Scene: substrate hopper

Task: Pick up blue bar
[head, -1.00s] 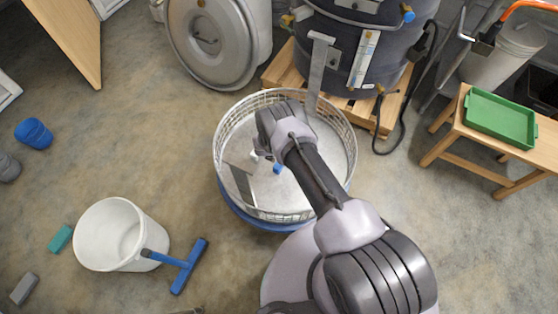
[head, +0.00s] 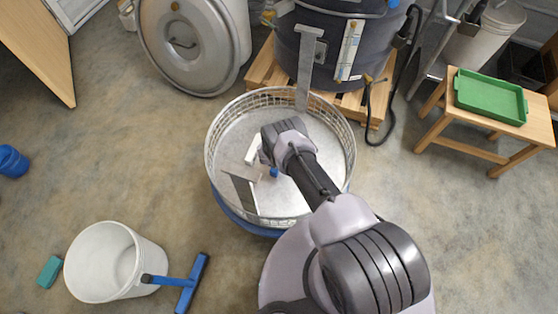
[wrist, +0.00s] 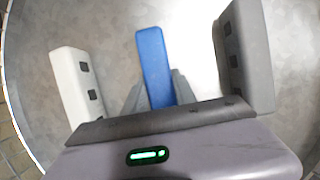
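The blue bar (wrist: 154,66) shows in the wrist view between the two fingers of my gripper (wrist: 155,45), with clear space on both sides. The fingers are wide apart and do not touch it. In the head view a small blue piece of the bar (head: 274,172) shows beside my gripper (head: 262,160), inside the round wire-rimmed basin (head: 232,150). My wrist hides part of this area. The gap in height between gripper and bar is hard to tell.
The basin's mesh rim surrounds my gripper. A flat metal strip (head: 305,70) stands at its far rim, and a grey plate (head: 243,192) lies at its near left. A white bucket (head: 105,262), a blue squeegee (head: 187,283) and a stool with a green tray (head: 490,97) stand outside.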

